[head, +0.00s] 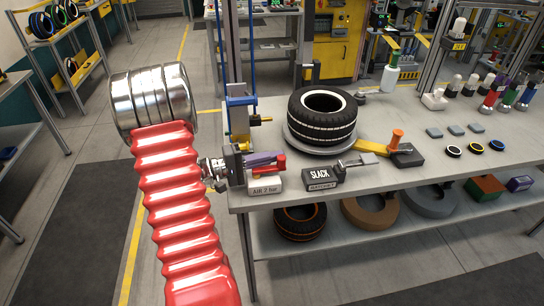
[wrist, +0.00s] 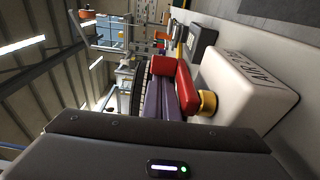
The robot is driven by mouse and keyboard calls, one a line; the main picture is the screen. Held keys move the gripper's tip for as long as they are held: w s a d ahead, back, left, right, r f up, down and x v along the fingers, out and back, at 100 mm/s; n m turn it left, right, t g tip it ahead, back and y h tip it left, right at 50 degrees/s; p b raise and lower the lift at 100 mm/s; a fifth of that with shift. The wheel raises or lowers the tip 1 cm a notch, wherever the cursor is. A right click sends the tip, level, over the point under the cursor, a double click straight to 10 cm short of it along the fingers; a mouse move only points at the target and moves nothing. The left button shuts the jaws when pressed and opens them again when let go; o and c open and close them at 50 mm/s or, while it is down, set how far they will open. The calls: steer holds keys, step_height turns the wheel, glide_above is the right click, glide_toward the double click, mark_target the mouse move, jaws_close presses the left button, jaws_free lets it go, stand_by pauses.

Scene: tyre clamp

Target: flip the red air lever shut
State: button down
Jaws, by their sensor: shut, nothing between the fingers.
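The red air lever (head: 268,170) sits on the pale block marked "AIR 2 bar" (head: 265,187) at the bench's front left edge. In the wrist view the fingers (wrist: 162,98) lie right alongside the lever. I cannot tell whether they touch it. The fingers partly hide the lever's far side.
A tyre (head: 323,115) lies on a round plate behind. A dark block marked "SLACK" (head: 321,178) with a metal handle stands just right of the air block. A blue and yellow clamp post (head: 240,115) rises behind my gripper.

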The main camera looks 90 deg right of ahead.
steer(key=v, duration=1.3)
steer(key=shift+w+a, duration=0.15)
steer(key=shift+w, duration=0.25)
stand_by(0.3)
steer(key=shift+w+a+r, duration=0.25)
steer(key=shift+w+a, duration=0.15)
steer(key=w+a+r+n+t+y, duration=0.1)
steer(key=w+a+n+t, duration=0.1)
steer(key=w+a+t, duration=0.45)
steer(key=w+a+r+n+t, duration=0.2)
steer(key=w+a+n, duration=0.1)
steer(key=a, duration=0.7)
steer(key=w+a+r+n+t+y, duration=0.1)
steer(key=w+a+n+t, duration=0.1)
steer(key=w+a+t, duration=0.45)
steer(key=w+a+r+n+t+y, duration=0.1)
steer(key=a+r+n+t+y, duration=0.1)
steer(key=a, duration=0.9)
steer(key=w+a+r+n+t+y, duration=0.2)
steer(key=a+r+n+t, duration=0.2)
steer(key=a, duration=0.8)
steer(key=shift+a+r+n+t, duration=0.25)
steer(key=shift+n+t, duration=0.15)
steer(key=shift+t, duration=0.3)
